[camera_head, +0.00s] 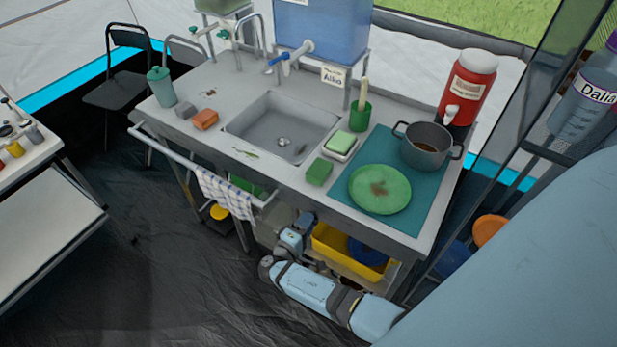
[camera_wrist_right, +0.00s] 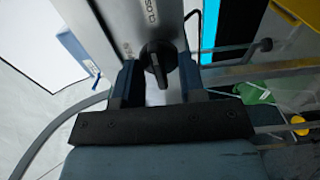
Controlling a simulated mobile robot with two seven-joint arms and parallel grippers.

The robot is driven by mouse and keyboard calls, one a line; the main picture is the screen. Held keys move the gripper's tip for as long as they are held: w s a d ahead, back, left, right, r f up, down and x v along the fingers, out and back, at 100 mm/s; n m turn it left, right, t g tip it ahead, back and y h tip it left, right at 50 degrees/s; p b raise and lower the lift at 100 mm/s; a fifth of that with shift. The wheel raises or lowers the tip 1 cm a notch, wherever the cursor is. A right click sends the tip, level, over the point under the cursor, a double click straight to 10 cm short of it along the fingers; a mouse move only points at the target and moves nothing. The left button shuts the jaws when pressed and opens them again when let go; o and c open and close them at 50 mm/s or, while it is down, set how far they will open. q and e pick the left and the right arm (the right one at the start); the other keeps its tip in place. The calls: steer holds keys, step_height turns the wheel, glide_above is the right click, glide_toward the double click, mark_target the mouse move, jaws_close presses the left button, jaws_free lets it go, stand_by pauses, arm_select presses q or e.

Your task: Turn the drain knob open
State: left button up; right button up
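The drain knob (camera_wrist_right: 158,60) shows in the right wrist view as a round black knob with a raised grip bar, set on a grey panel (camera_wrist_right: 132,22). Lettering that starts "CLOS" is printed beside it. My right gripper (camera_wrist_right: 158,82) is open, with one dark finger on each side of the knob's lower part; I cannot tell whether they touch it. In the head view my right gripper (camera_head: 303,222) is at the sink unit's front, below the counter edge. The knob is hidden there. The sink basin (camera_head: 262,122) is above. My left gripper is not in view.
A towel rail (camera_head: 180,158) with a checked towel (camera_head: 226,193) runs along the front, left of my right gripper. A yellow tub (camera_head: 330,245) sits under the counter close by. The counter (camera_head: 290,180) overhangs. Open floor (camera_head: 170,290) lies in front.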

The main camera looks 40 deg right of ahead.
jaws_close()
steer(key=shift+r+n, duration=0.1)
steer(key=shift+n, duration=0.3)
steer(key=n+p, duration=0.6)
steer(key=n, duration=1)
steer(key=shift+n, duration=0.4)
stand_by(0.5)
jaws_free()
